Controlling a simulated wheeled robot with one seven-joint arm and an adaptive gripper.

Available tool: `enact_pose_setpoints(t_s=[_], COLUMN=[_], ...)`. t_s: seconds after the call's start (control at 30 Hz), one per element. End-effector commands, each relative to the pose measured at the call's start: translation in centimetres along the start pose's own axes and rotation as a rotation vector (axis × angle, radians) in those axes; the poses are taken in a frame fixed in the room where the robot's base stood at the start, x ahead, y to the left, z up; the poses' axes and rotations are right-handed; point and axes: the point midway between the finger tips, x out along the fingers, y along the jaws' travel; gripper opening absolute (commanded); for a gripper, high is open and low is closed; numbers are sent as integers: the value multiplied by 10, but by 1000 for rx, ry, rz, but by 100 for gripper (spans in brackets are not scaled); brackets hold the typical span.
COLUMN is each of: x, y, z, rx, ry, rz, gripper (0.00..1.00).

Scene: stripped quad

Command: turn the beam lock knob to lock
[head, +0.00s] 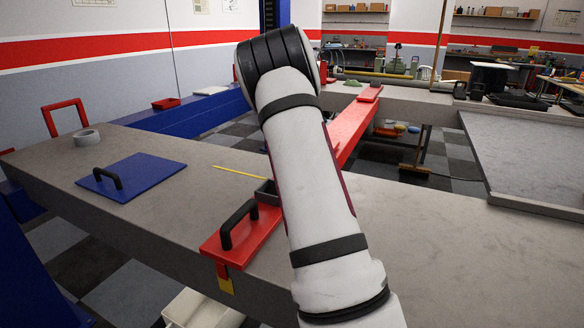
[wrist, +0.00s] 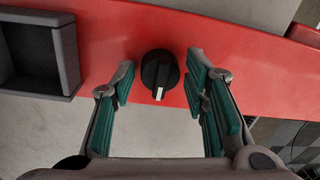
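The beam lock knob (wrist: 160,72) is a round black knob with a white pointer mark, set on the red beam (wrist: 250,62) in the wrist view. Its white mark points toward the bottom of that picture. My gripper (wrist: 158,88) is open, with one green-padded finger on each side of the knob and a gap on both sides. No contact with the knob shows. In the head view the red beam (head: 350,122) runs behind my arm, which hides the knob and my gripper.
A dark open tray (wrist: 38,55) sits left of the knob, close to my left finger. In the head view, a red plate with a black handle (head: 240,235), a blue plate (head: 145,180) and a tape roll (head: 87,137) lie on the grey surface (head: 400,230).

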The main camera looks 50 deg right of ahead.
Motion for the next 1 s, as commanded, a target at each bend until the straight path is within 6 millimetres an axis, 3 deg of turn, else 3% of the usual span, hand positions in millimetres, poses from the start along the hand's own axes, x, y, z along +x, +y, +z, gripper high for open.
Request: enact_pose_setpoints(t_s=[0.43, 0.8, 1.0], x=[-9, -80, -108], y=[0, -1, -1], z=[0, 0, 0], rx=[-2, -1, -1], ry=[-1, -2, -1], rz=[-2, -4, -2], gripper=[51, 51, 51])
